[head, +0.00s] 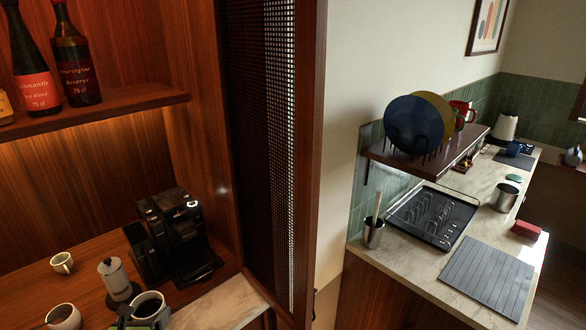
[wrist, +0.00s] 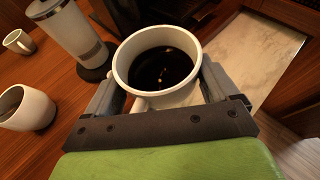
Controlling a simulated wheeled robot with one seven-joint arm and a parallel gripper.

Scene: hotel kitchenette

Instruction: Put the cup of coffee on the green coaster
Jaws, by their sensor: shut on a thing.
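The cup of coffee (head: 148,306) is white and filled with dark coffee. It is at the bottom left of the head view, in front of the coffee machine. My gripper (head: 143,322) is shut on it. In the wrist view the cup (wrist: 163,97) sits upright or nearly so between the two grey fingers of my gripper (wrist: 160,90). I cannot tell whether its base touches the wood. A small green disc, which looks like the green coaster (head: 514,178), lies on the far marble counter at the right, well away from my gripper.
A cabinet door (head: 265,130) stands between here and the far counter. There, a metal canister (head: 504,197) and a red object (head: 527,230) flank clear marble.

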